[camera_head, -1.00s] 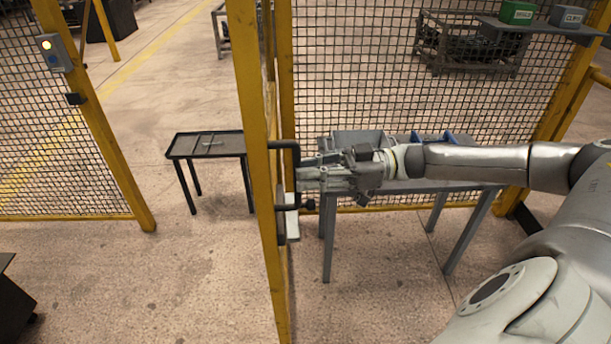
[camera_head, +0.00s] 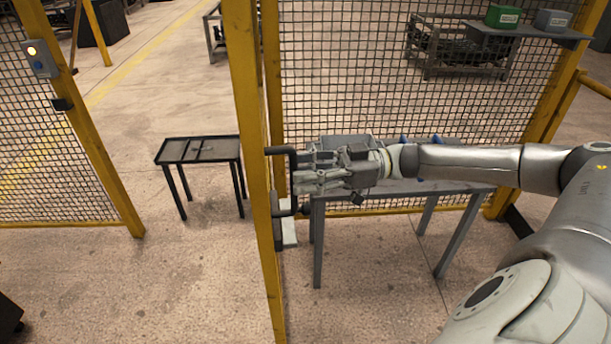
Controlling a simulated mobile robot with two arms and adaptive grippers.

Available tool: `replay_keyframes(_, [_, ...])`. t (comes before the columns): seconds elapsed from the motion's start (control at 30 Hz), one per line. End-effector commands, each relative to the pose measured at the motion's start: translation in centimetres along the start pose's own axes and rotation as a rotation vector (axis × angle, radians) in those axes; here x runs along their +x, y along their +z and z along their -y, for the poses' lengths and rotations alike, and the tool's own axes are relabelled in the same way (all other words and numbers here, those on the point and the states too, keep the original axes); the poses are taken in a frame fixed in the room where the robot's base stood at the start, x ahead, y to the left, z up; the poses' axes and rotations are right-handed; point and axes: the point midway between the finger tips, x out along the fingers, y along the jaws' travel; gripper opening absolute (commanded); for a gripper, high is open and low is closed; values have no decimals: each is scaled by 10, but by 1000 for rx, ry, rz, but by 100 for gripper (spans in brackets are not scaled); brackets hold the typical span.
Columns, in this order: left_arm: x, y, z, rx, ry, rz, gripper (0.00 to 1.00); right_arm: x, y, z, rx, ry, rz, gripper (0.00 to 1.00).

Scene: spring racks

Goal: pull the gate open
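The gate (camera_head: 247,110) is a yellow-framed mesh panel seen almost edge-on in the head view. It stands apart from the left fence post, with an open gap between them. A black bar handle (camera_head: 281,151) sticks out from the right side of its frame, with a pale plate (camera_head: 289,232) below. My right gripper (camera_head: 298,172) comes in from the right, with its fingers at the handle's upright bar. The fingers overlap the bar in the picture, and whether they are closed around it is unclear. My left gripper is not in view.
A yellow fence post (camera_head: 98,150) with a button box (camera_head: 40,60) stands left. A small dark table (camera_head: 199,150) stands beyond the gap. A grey table (camera_head: 462,187) stands under my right arm, before a mesh fence (camera_head: 340,80). Floor in the gap is clear.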

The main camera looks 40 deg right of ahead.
Motion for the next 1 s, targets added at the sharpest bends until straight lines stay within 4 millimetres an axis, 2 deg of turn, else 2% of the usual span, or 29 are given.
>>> replay_keyframes(0.47, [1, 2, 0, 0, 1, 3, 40, 0, 5, 1, 4, 0, 6, 35])
replay_keyframes(0.57, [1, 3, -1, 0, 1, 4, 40, -5, 6, 1, 5, 1, 9, 35])
replay_keyframes(0.67, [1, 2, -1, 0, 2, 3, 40, -18, 6, 1, 5, 1, 11, 35])
replay_keyframes(1.0, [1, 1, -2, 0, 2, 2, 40, -89, 4, 1, 3, 2, 10, 35])
